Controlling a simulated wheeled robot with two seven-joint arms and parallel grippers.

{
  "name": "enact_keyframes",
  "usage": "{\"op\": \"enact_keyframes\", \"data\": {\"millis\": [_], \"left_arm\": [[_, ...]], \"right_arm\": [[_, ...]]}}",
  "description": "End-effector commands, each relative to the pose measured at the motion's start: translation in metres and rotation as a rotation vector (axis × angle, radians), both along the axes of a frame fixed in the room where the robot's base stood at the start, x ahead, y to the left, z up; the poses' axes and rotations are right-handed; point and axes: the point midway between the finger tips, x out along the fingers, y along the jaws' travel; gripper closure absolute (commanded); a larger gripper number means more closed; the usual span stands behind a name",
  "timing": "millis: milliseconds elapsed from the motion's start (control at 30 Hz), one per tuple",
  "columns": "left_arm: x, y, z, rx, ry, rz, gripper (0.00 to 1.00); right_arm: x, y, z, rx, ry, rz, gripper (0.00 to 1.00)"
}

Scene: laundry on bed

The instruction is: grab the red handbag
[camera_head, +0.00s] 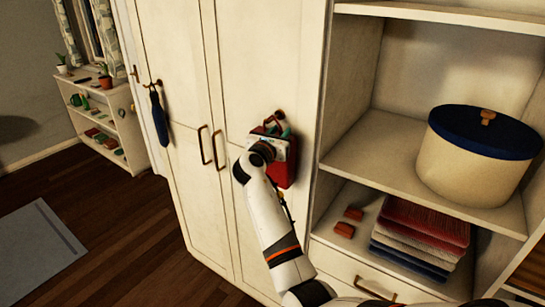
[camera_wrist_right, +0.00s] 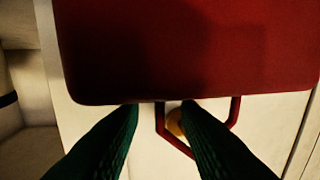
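The red handbag (camera_head: 284,174) hangs against the white wardrobe door from a hook (camera_head: 279,115) in the head view. My right gripper (camera_head: 278,130) is at the top of the bag, with its green fingertips near the handle. In the right wrist view the bag's red body (camera_wrist_right: 190,50) fills the upper part and its angular handle (camera_wrist_right: 235,112) shows below it. My right gripper (camera_wrist_right: 158,106) is open there, its fingers apart, with one side of the handle showing between them. Part of the handle is hidden behind a finger. My left gripper is not in view.
A blue item (camera_head: 159,118) hangs from another hook at the left. Open shelves at the right hold a round box with a blue lid (camera_head: 478,155) and folded cloths (camera_head: 420,235). A low white shelf (camera_head: 118,125) stands far left. Wooden floor (camera_head: 135,225) lies clear before the wardrobe.

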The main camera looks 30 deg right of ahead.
Motion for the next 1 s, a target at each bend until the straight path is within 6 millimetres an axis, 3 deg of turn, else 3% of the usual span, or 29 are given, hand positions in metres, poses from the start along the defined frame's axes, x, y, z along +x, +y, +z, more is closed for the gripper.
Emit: {"op": "enact_keyframes", "data": {"millis": [100, 267, 1000], "left_arm": [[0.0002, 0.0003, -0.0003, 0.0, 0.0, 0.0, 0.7], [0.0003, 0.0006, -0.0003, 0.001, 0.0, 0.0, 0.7], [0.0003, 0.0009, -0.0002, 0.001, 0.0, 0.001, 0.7]], "right_arm": [[-0.0001, 0.0004, -0.0001, 0.0, 0.0, 0.0, 0.73], [-0.0003, 0.0006, -0.0001, 0.0, 0.0, 0.0, 1.0], [-0.0006, 0.0001, 0.001, -0.001, -0.002, -0.001, 1.0]]}}
